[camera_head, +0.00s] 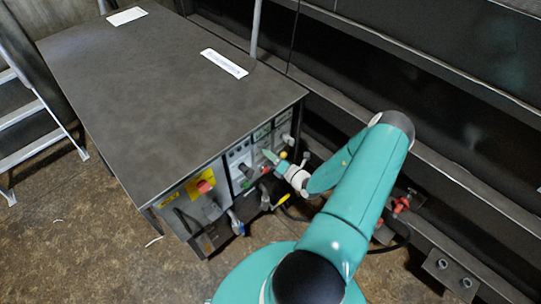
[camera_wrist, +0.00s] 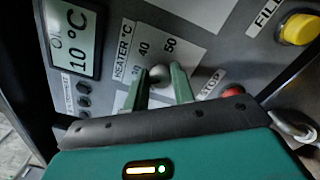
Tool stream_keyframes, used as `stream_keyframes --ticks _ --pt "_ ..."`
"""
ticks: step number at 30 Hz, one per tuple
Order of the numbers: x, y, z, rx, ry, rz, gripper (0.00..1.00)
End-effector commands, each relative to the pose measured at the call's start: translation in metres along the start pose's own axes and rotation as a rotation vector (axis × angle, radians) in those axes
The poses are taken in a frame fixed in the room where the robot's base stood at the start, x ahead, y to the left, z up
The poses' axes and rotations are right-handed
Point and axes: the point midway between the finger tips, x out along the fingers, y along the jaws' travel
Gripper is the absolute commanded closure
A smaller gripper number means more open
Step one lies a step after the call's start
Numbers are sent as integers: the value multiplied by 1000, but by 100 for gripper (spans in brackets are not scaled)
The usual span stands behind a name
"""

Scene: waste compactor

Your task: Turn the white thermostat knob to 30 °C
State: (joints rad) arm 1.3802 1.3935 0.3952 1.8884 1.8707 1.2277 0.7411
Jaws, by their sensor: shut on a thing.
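The thermostat knob (camera_wrist: 159,73) shows in the wrist view as a small pale grey round knob on the panel plate marked HEATER °C (camera_wrist: 124,42). The numbers 30, 40 and 50 stand around it. My gripper (camera_wrist: 160,80) has its two green fingers on either side of the knob and is shut on it. The fingers hide part of the dial, and the knob's pointer cannot be made out. In the head view my gripper (camera_head: 274,160) is at the front panel of the dark cabinet (camera_head: 168,88), and the knob is too small to tell.
A display (camera_wrist: 75,38) left of the dial reads 10 °C. A yellow button (camera_wrist: 299,29) by the FILL label and a red button (camera_wrist: 233,91) by the STOP label are to the right. Cables and levers crowd the panel front. A ladder (camera_head: 30,120) stands left.

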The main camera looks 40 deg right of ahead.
Motion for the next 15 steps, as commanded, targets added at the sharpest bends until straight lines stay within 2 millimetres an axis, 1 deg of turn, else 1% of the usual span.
stream_keyframes --ticks 6,15 --pt "1 0 0 64 -1 1 98" --pt "1 0 0 83 0 1 98"
